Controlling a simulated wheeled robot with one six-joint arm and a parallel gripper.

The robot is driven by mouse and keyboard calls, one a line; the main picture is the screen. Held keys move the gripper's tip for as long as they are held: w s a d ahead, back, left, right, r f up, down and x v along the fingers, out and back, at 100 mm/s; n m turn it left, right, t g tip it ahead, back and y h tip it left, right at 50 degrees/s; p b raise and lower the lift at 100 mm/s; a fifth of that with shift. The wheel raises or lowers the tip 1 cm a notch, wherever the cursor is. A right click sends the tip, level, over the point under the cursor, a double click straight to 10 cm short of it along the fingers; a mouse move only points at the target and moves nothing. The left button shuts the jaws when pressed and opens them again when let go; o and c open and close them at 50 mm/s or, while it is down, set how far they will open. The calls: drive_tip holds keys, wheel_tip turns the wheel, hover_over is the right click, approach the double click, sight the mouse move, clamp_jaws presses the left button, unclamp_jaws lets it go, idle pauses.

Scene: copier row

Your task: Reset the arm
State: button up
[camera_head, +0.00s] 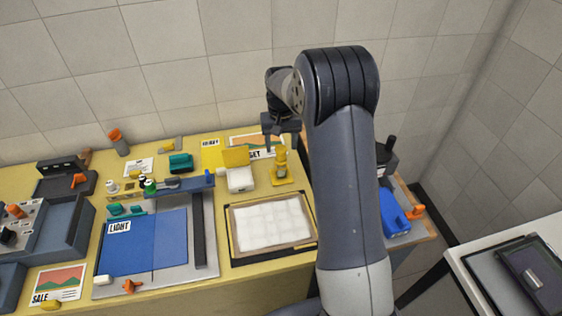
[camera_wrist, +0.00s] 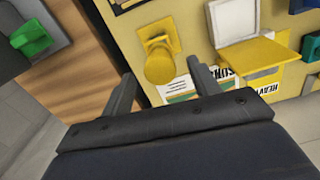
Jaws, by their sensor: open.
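My gripper (camera_head: 284,142) is above the back right part of the yellow table (camera_head: 165,153). In the wrist view my gripper (camera_wrist: 164,85) shows two dark fingers spread apart with nothing between them. A yellow stand-like object (camera_wrist: 160,58) is just beyond the fingertips, and it also shows in the head view (camera_head: 281,168). My arm rises at the right of the head view and bends over at the top. It hides part of the table's right end.
A white device with a raised yellow lid (camera_head: 240,178) stands left of the yellow object. A framed white tray (camera_head: 272,223) and a blue board (camera_head: 145,242) lie in front. A blue item (camera_head: 394,213) is right of my arm. A tiled wall (camera_head: 180,55) stands behind.

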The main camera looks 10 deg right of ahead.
sight(281, 148)
wheel_tip(281, 148, up, 7)
drive_tip(key=shift+f, duration=0.1)
idle(0.4)
wheel_tip(281, 148, down, 11)
drive_tip(key=shift+r+p, duration=0.2)
drive_tip(key=shift+p, duration=0.25)
drive_tip(key=shift+r, duration=0.2)
